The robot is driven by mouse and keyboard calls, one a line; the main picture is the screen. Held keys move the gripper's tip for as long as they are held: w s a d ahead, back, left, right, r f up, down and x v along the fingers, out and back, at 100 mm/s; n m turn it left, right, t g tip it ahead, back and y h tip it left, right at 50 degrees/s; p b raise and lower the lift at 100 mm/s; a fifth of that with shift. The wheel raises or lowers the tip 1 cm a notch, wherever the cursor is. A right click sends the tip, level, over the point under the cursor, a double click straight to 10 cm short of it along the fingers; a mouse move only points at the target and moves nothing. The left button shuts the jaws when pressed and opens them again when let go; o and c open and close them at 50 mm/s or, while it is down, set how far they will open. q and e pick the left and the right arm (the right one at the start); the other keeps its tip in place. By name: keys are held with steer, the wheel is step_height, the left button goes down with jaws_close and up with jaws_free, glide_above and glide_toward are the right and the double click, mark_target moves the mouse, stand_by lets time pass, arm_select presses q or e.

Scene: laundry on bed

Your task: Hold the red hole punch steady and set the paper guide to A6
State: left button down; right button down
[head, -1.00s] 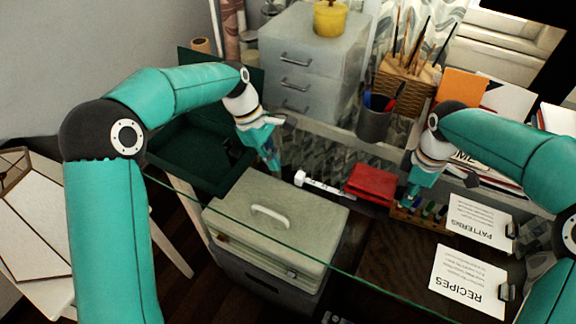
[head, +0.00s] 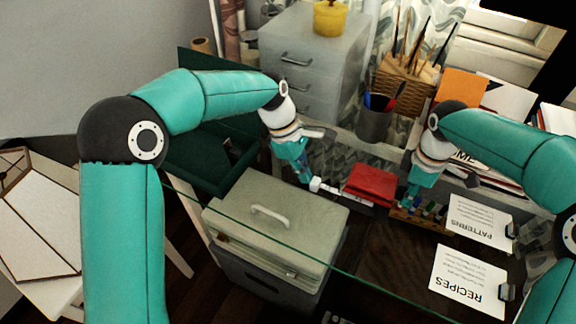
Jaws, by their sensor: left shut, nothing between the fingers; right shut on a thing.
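The red hole punch (head: 371,183) lies on the glass desk top. Its white paper guide (head: 329,188) sticks out to the left, with a white block at its end. My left gripper (head: 308,180) is shut and empty, its tips at or very near the guide's outer end; I cannot tell whether they touch. My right gripper (head: 405,205) is at the right end of the punch and is shut on it, though its fingertips are partly hidden. The size marks on the guide are too small to read.
A beige case (head: 275,225) stands in front of the punch, and a dark green box (head: 195,160) is to the left. Behind are a grey drawer unit (head: 305,65) and a pen cup (head: 373,122). Cards (head: 468,280) lie at the right front.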

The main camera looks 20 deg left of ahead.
arm_select(q)
steer(key=d, duration=0.3)
steer(key=shift+s+d, duration=0.3)
steer(key=shift+s, duration=0.05)
steer(key=shift+s+d, duration=0.1)
steer(key=shift+d, duration=0.2)
arm_select(e)
steer(key=shift+a, duration=0.1)
arm_select(q)
steer(key=a, duration=0.3)
steer(key=w+a, duration=0.1)
steer(key=shift+a+r, duration=0.25)
steer(key=shift+r, duration=0.05)
steer(key=v, duration=0.9)
steer(key=shift+r, duration=0.15)
arm_select(e)
steer(key=c, duration=0.9)
jaws_free()
steer(key=shift+r, duration=0.15)
